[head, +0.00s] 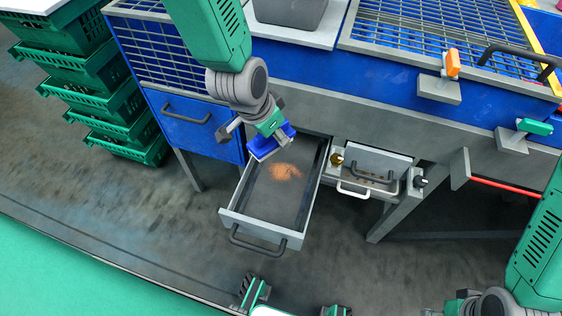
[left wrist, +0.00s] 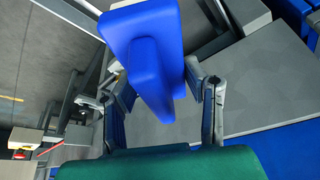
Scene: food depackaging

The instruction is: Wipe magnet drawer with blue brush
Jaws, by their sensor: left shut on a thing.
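My left gripper (head: 268,126) is shut on the blue brush (head: 272,143). It holds the brush at the back left of a large open grey drawer (head: 240,221). A patch of orange-brown crumbs (head: 285,172) lies on the drawer's dark floor, just in front of the brush. Contact between brush and floor cannot be told. In the left wrist view the brush (left wrist: 150,62) sits between the two fingers, its underside hidden. My right arm's end (head: 458,305) is cut off at the bottom right edge, its fingers not clear.
A smaller open drawer (head: 352,190) with a pale handle and brown bits stands to the right. A blue cabinet (head: 200,128) is left of the large drawer. Stacked green crates (head: 88,72) stand at far left.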

